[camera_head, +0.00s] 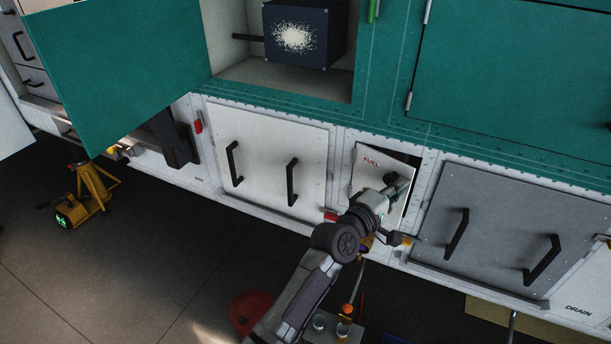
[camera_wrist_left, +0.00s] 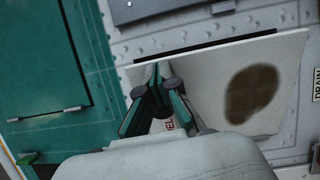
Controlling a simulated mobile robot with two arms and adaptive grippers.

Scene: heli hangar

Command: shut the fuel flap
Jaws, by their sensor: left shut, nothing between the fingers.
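The fuel flap (camera_head: 367,171) is a small white panel with red "FUEL" lettering, low on the helicopter's side. It stands ajar, with a dark gap along its top and right edge. In the left wrist view the flap (camera_wrist_left: 284,66) shows a brown stain, and a dark gap shows behind its edge. My left gripper (camera_head: 402,181) is shut and empty in front of the flap's lettered face. In the left wrist view its fingertips (camera_wrist_left: 159,72) overlap the flap; I cannot tell whether they touch it. My right gripper is not in view.
A white panel with two black handles (camera_head: 268,160) is left of the flap and a grey one (camera_head: 490,235) right. A large green door (camera_head: 115,65) stands open at upper left. A yellow jack (camera_head: 88,195) and a red object (camera_head: 250,310) are on the floor.

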